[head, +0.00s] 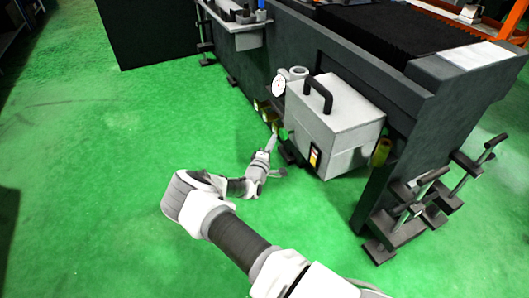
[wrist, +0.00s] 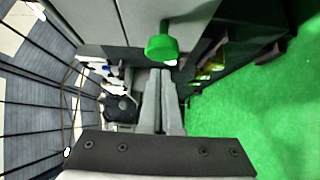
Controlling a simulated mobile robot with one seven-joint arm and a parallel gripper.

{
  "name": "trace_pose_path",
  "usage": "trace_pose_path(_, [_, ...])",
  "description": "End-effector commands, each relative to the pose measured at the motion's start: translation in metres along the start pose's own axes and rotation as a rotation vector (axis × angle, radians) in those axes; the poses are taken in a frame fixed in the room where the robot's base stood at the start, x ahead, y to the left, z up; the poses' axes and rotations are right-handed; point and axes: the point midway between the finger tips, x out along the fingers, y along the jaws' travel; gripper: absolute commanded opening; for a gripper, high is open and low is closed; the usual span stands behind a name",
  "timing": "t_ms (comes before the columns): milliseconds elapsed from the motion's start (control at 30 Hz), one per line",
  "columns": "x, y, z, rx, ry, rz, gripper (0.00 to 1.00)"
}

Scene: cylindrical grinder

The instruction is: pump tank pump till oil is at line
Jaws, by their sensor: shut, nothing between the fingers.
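The tank (head: 345,112) is a light grey box with a black handle on top, standing against the dark machine. A small sight window (head: 314,158) with a yellow fill shows on its front face; the oil level against any line is too small to read. A round green knob (wrist: 161,46) shows in the wrist view, just beyond my fingertips; I cannot tell whether they touch. My gripper (wrist: 162,75) is shut and empty. In the head view my gripper (head: 273,139) is low by the tank's left side, below a round white gauge (head: 279,86).
The dark machine body (head: 415,118) runs behind the tank. Clamp-like feet (head: 425,205) stick out at its right end. A grey shelf (head: 237,28) juts out at the upper left. Yellow-green items (wrist: 212,68) lie right of the knob. The green floor (head: 120,165) is clear.

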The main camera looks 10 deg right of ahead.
Motion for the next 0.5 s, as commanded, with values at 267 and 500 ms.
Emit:
trace_pose_path(267, [0.0113, 0.0001, 0.0113, 0.0, 0.001, 0.0, 0.0])
trace_pose_path(500, [0.0112, 0.0005, 0.0113, 0.001, 0.001, 0.0, 0.0])
